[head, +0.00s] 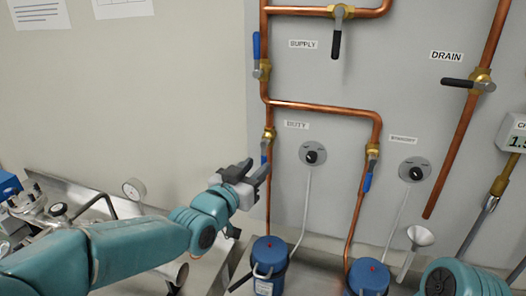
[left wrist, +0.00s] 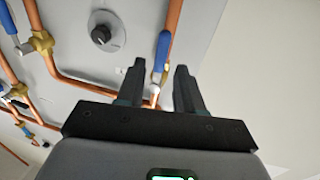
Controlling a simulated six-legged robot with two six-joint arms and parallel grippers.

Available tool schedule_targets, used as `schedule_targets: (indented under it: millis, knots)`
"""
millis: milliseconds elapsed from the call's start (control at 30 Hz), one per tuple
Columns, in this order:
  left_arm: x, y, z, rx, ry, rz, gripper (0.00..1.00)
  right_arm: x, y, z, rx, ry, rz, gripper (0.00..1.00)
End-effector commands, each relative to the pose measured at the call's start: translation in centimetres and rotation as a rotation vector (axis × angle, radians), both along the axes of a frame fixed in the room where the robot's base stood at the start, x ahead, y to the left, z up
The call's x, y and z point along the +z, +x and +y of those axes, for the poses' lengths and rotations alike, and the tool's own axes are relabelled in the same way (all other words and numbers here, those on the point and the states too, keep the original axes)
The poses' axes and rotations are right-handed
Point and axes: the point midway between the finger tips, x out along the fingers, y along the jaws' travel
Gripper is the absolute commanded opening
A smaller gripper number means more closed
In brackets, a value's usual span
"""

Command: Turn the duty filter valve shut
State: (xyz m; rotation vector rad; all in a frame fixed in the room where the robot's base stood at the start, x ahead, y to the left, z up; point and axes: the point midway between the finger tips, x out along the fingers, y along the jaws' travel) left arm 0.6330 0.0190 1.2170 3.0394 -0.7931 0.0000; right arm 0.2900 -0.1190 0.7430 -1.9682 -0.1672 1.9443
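The duty valve (head: 268,134) is a brass body on a vertical copper pipe, left of the DUTY label (head: 297,125). Its blue lever (head: 264,150) points down, roughly in line with the pipe. My left gripper (head: 256,170) is just below the lever, fingers toward the panel. In the left wrist view the gripper (left wrist: 160,78) is open, with a blue lever (left wrist: 162,50) showing in the gap between its fingers. I cannot tell whether either finger touches it. My right gripper is out of view; only a teal link of mine shows at the bottom right.
The standby valve (head: 372,152) with a blue lever is to the right. Black knobs (head: 312,157) sit on round plates. Blue filter canisters (head: 269,254) stand below the pipes. A gauge (head: 133,189) and pump parts (head: 32,204) are at left.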

Motion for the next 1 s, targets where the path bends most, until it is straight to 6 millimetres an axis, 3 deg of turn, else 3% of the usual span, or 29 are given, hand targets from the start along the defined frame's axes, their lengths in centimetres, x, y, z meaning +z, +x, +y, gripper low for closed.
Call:
schedule_targets:
  millis: [33,233,600,633,733,1000]
  knots:
    - [0.4,1.0,-0.6,-0.001,0.000,0.001,0.36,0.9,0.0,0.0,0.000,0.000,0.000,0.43]
    - [0.2,3.5,-1.8,0.000,-0.001,0.000,0.36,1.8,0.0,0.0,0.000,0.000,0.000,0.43]
    - [0.0,4.4,-2.1,0.000,-0.001,0.000,0.36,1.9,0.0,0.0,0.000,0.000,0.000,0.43]
    - [0.0,4.4,-2.1,0.000,-0.001,0.000,0.33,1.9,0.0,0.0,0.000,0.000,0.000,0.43]
    - [0.0,4.4,-2.1,0.000,0.000,0.000,0.01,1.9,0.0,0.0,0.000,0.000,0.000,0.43]
    - [-0.1,4.3,-2.1,0.000,0.007,-0.003,0.00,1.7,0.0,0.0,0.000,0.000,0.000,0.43]
